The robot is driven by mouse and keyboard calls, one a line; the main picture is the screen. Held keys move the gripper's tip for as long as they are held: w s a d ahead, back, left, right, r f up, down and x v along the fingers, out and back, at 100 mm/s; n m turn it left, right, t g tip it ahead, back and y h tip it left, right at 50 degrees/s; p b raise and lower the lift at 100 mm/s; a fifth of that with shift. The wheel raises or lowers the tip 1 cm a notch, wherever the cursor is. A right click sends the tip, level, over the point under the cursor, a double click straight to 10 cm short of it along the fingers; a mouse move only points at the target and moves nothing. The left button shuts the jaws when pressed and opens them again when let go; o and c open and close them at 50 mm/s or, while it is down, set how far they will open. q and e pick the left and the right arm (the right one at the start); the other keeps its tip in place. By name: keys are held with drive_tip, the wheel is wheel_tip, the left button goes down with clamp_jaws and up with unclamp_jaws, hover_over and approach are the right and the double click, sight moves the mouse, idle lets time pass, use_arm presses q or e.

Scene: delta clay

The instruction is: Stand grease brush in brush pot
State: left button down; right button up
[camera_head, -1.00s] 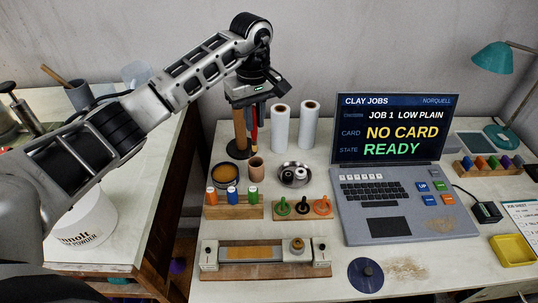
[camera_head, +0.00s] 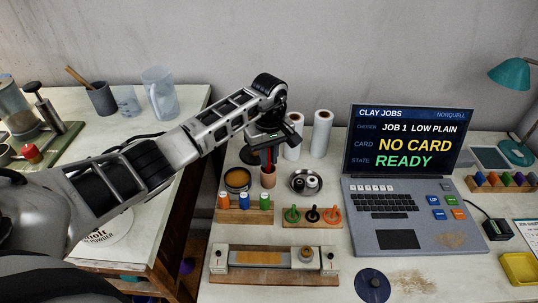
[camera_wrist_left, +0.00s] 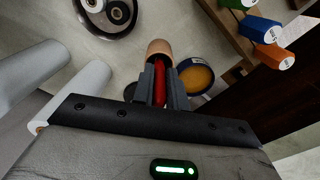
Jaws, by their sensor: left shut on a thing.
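My left gripper (camera_head: 268,150) is shut on the grease brush and holds it upright right above the brush pot. The brush's red handle (camera_wrist_left: 159,88) shows between the fingers in the left wrist view, and a bit of red shows below the gripper in the head view. The brush pot (camera_head: 268,178) is a small brown cup; it also shows in the left wrist view (camera_wrist_left: 159,48), just beyond the fingertips. The brush's lower end lines up with the pot's mouth; I cannot tell how far inside it is. My right gripper is out of view.
A round pan with an amber filling (camera_head: 237,179) stands left of the pot. A metal dish (camera_head: 306,183) is to the right, and white rolls (camera_head: 321,133) stand behind. A laptop (camera_head: 405,180) stands further right.

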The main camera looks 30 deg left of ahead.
use_arm(q)
drive_tip(key=shift+f, duration=0.15)
drive_tip(key=c, duration=1.4)
unclamp_jaws()
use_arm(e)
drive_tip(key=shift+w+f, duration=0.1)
use_arm(q)
drive_tip(key=shift+r, duration=0.35)
wheel_tip(320, 180, up, 10)
drive_tip(key=shift+r+b, duration=0.2)
drive_tip(key=shift+b, duration=0.65)
drive_tip(key=shift+r, duration=0.65)
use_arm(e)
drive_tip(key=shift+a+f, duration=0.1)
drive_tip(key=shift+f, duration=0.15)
use_arm(q)
drive_tip(key=shift+s, duration=0.1)
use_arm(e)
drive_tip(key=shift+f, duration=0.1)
